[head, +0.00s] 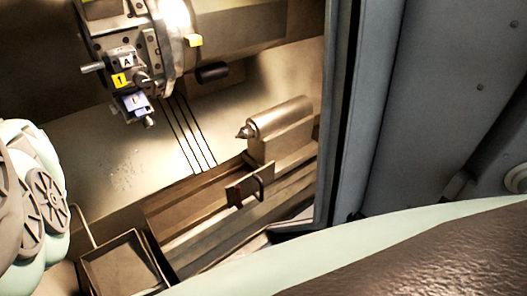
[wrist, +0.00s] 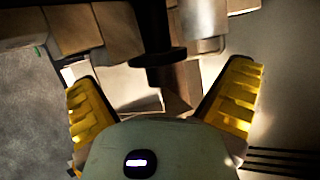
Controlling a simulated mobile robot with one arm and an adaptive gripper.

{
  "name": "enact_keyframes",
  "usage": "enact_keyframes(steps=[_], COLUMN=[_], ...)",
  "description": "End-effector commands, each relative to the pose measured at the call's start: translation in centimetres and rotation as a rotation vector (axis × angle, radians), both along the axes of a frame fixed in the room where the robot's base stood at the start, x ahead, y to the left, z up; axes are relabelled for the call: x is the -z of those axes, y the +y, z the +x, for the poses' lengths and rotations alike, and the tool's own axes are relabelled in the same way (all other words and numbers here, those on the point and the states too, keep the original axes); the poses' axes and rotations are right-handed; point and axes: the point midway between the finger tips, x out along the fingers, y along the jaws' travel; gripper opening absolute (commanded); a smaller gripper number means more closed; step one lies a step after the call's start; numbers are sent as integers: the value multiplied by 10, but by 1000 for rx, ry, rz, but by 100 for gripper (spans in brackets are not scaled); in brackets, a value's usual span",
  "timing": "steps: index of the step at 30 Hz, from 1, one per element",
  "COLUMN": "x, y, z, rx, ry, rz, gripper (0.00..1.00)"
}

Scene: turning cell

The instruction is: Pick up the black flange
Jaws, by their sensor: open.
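In the wrist view a black part with a round flanged rim (wrist: 158,57) and a narrower neck above it shows at the top middle. It looks like the black flange, but it is dark and its upper end is cut off. My gripper (wrist: 163,82) is open, its two yellow-padded fingers spread wide to either side. The black part lies ahead, between the finger lines, and I see no finger touching it. How far off it is I cannot tell. In the head view my gripper does not show, and I cannot clearly make out the flange there.
The tool turret (head: 128,55) with its holders is at the upper left. A tailstock (head: 280,128) with a pointed centre stands on the bed, with a dark handle (head: 246,190) in front. A tray (head: 118,268) is lower left. A grey door frame (head: 345,120) bounds the right.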

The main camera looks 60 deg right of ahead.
Motion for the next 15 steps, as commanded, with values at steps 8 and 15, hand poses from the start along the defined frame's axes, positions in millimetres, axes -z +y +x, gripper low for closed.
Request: enact_keyframes(steps=[8, 15], x=[24, 29], y=[6, 7], z=[8, 14], rx=[-5, -2], ry=[-3, -4], rz=[-1, -3], gripper=[100, 100])
